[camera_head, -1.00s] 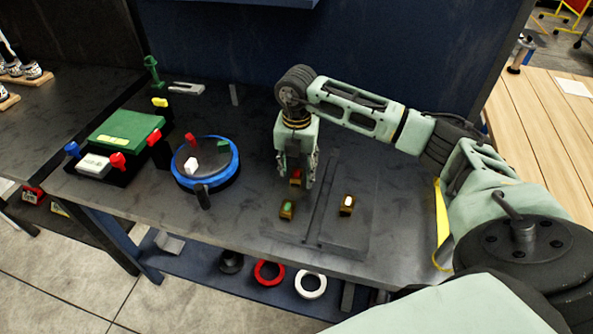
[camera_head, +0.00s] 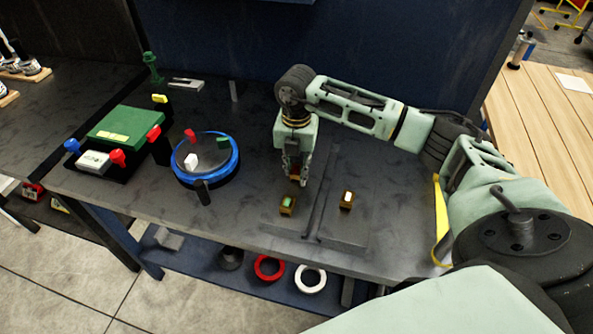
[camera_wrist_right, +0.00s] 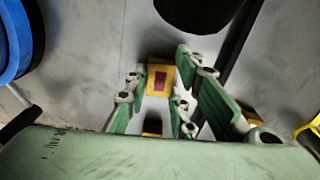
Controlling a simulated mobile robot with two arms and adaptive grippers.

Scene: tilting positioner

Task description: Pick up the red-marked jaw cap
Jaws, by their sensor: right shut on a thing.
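The red-marked jaw cap (camera_wrist_right: 160,78) is a small yellow-brown block with a dark red patch on top. In the right wrist view it sits between the fingertips of my right gripper (camera_wrist_right: 161,85). In the head view my right gripper (camera_head: 295,173) points down at the table, fingers closed in on the cap, which is mostly hidden by them. Whether the cap touches the table is hard to tell. A green-marked cap (camera_head: 287,205) stands just in front of the gripper, and a white-marked cap (camera_head: 346,199) stands to the right. My left gripper is out of view.
A round disc with a blue rim (camera_head: 182,180) carries red, white and green blocks left of the gripper. A green-topped block (camera_head: 125,125) with red and blue knobs is further left. A dark raised strip (camera_head: 318,200) runs between the two free caps. A blue wall stands behind.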

